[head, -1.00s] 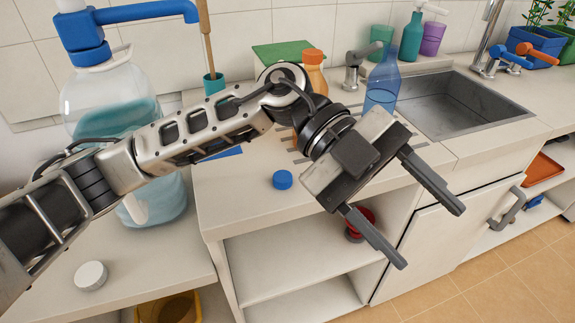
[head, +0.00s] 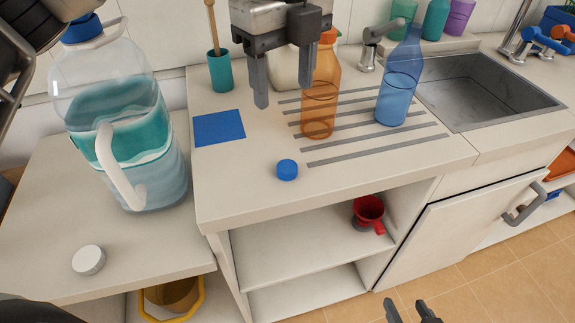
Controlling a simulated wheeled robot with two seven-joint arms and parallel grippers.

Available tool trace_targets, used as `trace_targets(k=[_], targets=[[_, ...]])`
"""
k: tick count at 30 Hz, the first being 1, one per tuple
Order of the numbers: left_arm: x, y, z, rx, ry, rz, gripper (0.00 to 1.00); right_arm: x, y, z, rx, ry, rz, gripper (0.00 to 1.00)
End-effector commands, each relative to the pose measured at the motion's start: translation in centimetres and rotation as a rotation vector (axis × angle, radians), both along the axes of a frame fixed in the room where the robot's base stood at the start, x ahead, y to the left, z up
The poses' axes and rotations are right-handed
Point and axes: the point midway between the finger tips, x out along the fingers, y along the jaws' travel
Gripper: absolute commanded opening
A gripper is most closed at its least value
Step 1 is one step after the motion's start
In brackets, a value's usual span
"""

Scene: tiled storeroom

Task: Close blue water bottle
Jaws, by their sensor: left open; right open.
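The blue water bottle (head: 396,98) stands upright on the grooved drain area of the counter, left of the sink. No cap shows on its neck. A small blue cap (head: 288,170) lies on the bare counter near the front edge, left of and nearer than the bottle. My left gripper (head: 284,92) hangs fingers down at the top middle, open and empty, behind the cap in the picture and left of the orange bottle. My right gripper (head: 412,308) is at the bottom edge, open and empty, only its fingertips showing, in front of the cabinet.
An orange bottle (head: 319,97) stands between my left gripper and the blue bottle. A blue mat (head: 219,128) lies left of the cap. A large jug (head: 140,130) and a white lid (head: 89,260) are on the left counter. The sink (head: 480,95) is right. Counter around the cap is clear.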

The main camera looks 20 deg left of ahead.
Motion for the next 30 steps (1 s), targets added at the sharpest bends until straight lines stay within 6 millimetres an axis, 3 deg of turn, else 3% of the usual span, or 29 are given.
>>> trace_targets(k=[9, 13, 30], targets=[[-0.1, 0.0, -6.7, 0.000, 0.006, -0.002, 0.58, -0.1, 0.0, 0.2, -0.005, 0.003, 0.001, 0.47], [-0.1, 0.0, -8.7, -0.001, 0.004, -0.001, 0.58, -0.1, -0.1, 0.1, -0.008, 0.005, 0.002, 0.47], [-0.1, -0.2, -10.7, -0.002, 0.004, -0.002, 0.58, -0.2, -0.1, 0.3, -0.011, 0.006, 0.002, 0.47]])
